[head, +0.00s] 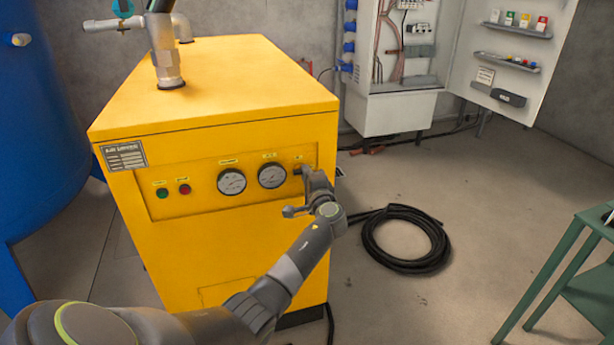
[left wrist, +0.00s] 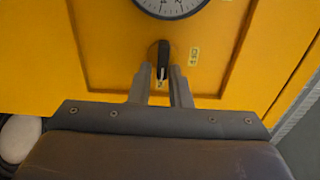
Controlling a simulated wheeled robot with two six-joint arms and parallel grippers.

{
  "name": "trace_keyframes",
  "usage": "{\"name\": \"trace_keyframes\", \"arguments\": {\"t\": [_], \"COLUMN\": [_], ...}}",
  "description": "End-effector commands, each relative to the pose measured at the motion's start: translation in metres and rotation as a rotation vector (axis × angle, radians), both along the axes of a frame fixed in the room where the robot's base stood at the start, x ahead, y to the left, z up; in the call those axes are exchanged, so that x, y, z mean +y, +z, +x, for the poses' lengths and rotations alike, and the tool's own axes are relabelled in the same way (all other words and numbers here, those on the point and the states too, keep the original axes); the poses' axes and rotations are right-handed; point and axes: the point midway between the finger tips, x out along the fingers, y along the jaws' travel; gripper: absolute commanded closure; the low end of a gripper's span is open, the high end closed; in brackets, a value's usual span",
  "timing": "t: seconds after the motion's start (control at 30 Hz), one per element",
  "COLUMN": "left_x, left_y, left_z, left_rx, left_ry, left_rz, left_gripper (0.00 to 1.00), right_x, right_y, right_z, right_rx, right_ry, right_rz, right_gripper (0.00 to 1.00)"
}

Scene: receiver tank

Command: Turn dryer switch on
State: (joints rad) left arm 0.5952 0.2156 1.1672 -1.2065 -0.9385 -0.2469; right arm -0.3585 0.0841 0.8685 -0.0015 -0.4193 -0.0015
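The yellow dryer cabinet (head: 225,270) has a front panel with two gauges, a green and a red button, and a small dark switch (head: 298,169) at the right. In the left wrist view the switch (left wrist: 163,58) is a black lever standing about upright on the yellow panel, below a gauge. My left gripper (head: 305,173) is at the switch. In the left wrist view its two fingers (left wrist: 161,78) are close together, one on each side of the lever, and look shut on it. The gripper partly hides the switch in the head view. My right gripper is not in view.
A blue tank (head: 40,130) stands left of the dryer. A coiled black hose (head: 405,262) lies on the floor to the right. An open electrical cabinet (head: 395,110) is on the back wall. A green table (head: 575,255) is at the right edge.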

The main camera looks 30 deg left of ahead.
Motion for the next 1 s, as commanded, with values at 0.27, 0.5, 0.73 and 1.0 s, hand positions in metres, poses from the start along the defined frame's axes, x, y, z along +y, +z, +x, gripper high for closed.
{"name": "trace_keyframes", "arguments": {"t": [0.27, 0.5, 0.73, 1.0], "left_x": [0.000, -0.005, -0.032, -0.079], "left_y": [0.001, 0.001, 0.000, -0.001], "left_z": [0.000, -0.004, -0.026, -0.066], "left_rx": [-0.003, -0.004, -0.004, -0.003], "left_ry": [0.000, -0.001, -0.002, -0.002], "left_rz": [0.000, 0.000, -0.005, -0.007], "left_gripper": [0.67, 0.67, 0.67, 0.67], "right_x": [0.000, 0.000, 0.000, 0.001], "right_y": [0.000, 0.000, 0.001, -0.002], "right_z": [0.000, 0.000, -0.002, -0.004], "right_rx": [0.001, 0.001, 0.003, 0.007], "right_ry": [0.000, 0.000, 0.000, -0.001], "right_rz": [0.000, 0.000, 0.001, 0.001], "right_gripper": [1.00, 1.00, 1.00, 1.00]}}
